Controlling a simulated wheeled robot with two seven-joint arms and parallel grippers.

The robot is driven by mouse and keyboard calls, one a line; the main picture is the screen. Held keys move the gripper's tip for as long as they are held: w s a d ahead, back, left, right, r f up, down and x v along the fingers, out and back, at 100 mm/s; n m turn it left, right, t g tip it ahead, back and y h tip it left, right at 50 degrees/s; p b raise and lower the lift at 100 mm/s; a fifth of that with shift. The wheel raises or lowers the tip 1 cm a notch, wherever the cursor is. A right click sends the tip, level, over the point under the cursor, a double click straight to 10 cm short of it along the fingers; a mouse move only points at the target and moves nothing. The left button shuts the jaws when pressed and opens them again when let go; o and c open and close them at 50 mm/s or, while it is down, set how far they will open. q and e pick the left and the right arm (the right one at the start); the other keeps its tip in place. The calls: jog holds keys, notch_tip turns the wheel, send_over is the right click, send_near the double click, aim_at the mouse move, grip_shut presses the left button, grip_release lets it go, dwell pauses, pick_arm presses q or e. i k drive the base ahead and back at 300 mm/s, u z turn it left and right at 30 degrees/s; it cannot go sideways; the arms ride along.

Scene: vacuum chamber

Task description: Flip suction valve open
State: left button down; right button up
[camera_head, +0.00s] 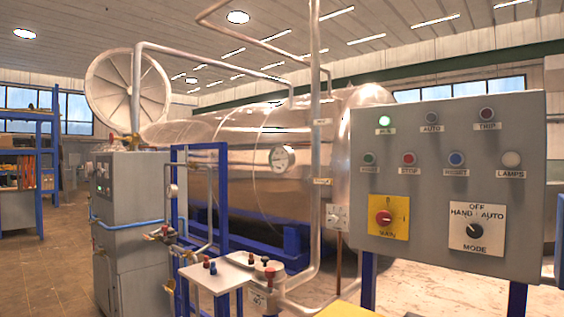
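Several valves show, and I cannot tell from any readable label which is the suction valve. A red-handled valve (162,234) sits on the pipework right of the grey pump cabinet (135,225). A valve with a yellowish handle (130,140) is on top of that cabinet, at the foot of a vertical pipe. A valve with a dark red knob (269,274) is at the lower centre, above a small tag. Their exact handle positions are too small to judge. Neither of my grippers is in view.
A grey control panel (450,150) on blue posts fills the right foreground. A small white table (214,275) with red and blue knobs stands at lower centre. The large metal chamber (245,160) lies behind blue framing. Open floor (45,255) is at the left.

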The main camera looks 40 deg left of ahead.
aim_at(315, 181)
jog(key=u, duration=2.5)
jog(key=i, duration=1.7)
jog(key=z, duration=3.25)
